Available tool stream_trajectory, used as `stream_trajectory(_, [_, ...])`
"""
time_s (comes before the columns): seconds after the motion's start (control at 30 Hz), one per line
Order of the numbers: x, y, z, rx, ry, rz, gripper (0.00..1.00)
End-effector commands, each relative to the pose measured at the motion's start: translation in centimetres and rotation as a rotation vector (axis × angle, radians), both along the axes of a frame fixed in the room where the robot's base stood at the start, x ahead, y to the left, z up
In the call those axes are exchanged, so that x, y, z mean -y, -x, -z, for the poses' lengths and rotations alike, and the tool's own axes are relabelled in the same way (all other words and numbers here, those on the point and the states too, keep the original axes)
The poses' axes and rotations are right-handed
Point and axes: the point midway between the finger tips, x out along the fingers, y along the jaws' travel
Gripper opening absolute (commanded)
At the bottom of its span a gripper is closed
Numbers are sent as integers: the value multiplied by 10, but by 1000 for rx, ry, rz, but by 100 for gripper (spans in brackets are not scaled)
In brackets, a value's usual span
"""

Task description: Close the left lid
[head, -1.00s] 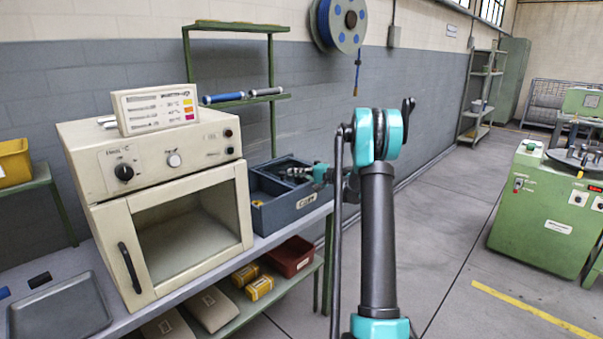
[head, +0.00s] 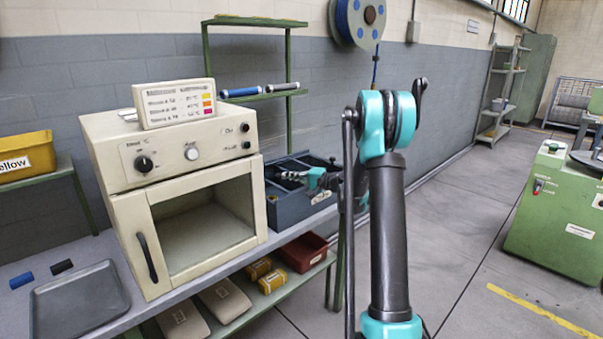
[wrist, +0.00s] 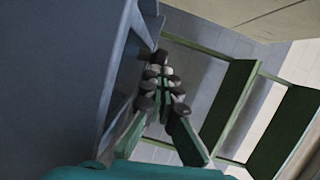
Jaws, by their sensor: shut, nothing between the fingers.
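A blue-grey box (head: 290,211) with a white label stands on the bench, right of the oven, and its dark inside shows from above. I cannot make out a left lid for certain. My gripper (head: 283,175) is over the box, pointing left, and part of the box is hidden behind my arm. In the wrist view my gripper (wrist: 161,62) is shut and empty. A blue-grey surface (wrist: 55,75), likely the box, fills the left side close to the fingers. I cannot tell whether they touch it.
A beige oven (head: 180,185) with a dark handle stands left of the box, with a sign (head: 173,103) on top. A green shelf frame (head: 250,96) rises behind. A grey tray (head: 80,303) lies on the bench at left.

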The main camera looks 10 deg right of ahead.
Motion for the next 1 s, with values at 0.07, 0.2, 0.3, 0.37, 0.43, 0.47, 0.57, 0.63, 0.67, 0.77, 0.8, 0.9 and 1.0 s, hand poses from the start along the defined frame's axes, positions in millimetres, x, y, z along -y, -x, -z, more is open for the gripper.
stream_trajectory(0.07, [-18,13,0,0,0,-3,0])
stream_trajectory(0.2, [-40,29,0,0,0,-3,0])
stream_trajectory(0.3, [-50,37,0,0,0,-2,0])
stream_trajectory(0.37, [-55,40,0,0,0,-1,0])
stream_trajectory(0.43, [-59,43,0,0,0,-1,0])
stream_trajectory(0.47, [-60,43,0,0,0,-1,0])
stream_trajectory(0.57, [-61,44,0,-1,-1,0,0])
stream_trajectory(0.63, [-61,45,0,-1,-1,0,0])
stream_trajectory(0.67, [-61,44,0,-1,-1,0,0])
stream_trajectory(0.77, [-61,44,0,-1,-1,0,0])
stream_trajectory(0.8, [-61,44,0,-1,-1,0,0])
stream_trajectory(0.9, [-61,44,0,-1,-1,0,0])
stream_trajectory(1.0, [-60,43,-1,0,0,0,0])
